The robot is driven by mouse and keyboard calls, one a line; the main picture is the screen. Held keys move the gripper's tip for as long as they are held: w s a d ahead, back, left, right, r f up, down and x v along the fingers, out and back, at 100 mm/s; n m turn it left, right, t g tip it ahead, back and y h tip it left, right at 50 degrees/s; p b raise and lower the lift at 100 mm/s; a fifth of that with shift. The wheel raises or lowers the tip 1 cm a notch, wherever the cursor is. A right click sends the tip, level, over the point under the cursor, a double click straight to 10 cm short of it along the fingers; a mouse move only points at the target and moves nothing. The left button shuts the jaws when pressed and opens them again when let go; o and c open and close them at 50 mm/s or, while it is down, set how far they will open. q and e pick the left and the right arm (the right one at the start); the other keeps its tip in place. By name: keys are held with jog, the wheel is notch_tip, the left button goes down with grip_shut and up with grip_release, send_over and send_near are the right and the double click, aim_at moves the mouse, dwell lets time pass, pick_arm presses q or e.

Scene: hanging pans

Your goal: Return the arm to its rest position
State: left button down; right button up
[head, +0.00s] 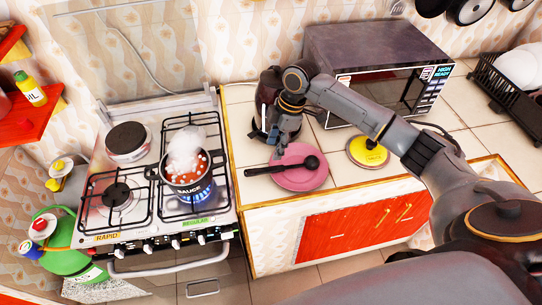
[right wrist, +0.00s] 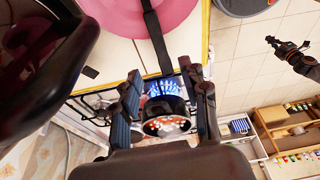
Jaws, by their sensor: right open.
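My right arm reaches in from the right in the head view. Its gripper (head: 279,151) points down just above the left edge of the pink plate (head: 296,182), beside the dark kettle (head: 264,104). A black ladle (head: 311,162) lies on the plate with its handle toward the gripper. In the right wrist view the two fingers of my right gripper (right wrist: 168,98) are apart with nothing held, and the ladle's handle (right wrist: 155,40) ends beyond them. What looks like my left gripper (right wrist: 272,41) shows small at the right of that view; its jaws are too small to read.
A pot (head: 184,181) steams over a lit burner on the stove (head: 130,211), left of the counter. A microwave (head: 375,60) stands behind my right forearm. Pans (head: 470,10) hang above.

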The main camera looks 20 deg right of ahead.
jog(key=shift+v, duration=1.75)
jog(key=s+a+f+m+t, duration=0.1)
jog(key=s+a+f+m, duration=0.1)
jog(key=s+a+f, duration=0.4)
jog(key=s+a+f+m+t, duration=0.1)
jog(key=s+a+f+m, duration=0.25)
jog(key=s+a, duration=0.4)
jog(key=s+d+m+t+h, duration=0.1)
jog(key=s+d+m, duration=0.3)
jog(key=s, duration=0.3)
jog(key=s+d+m+h, duration=0.1)
jog(key=s+d+m, duration=0.3)
jog(key=s, duration=0.2)
notch_tip(320, 180, down, 30)
jog(key=s+g+b, duration=0.1)
jog(key=s+b, duration=0.1)
jog(key=b, duration=0.2)
jog(key=s+d+f+g+b, duration=0.1)
jog(key=s+d+f+b, duration=0.2)
jog(key=s+f, duration=1.4)
notch_tip(320, 180, down, 3)
jog(key=shift+d+r+h, duration=0.15)
jog(key=shift+d+h, duration=0.05)
jog(key=shift+h, duration=0.2)
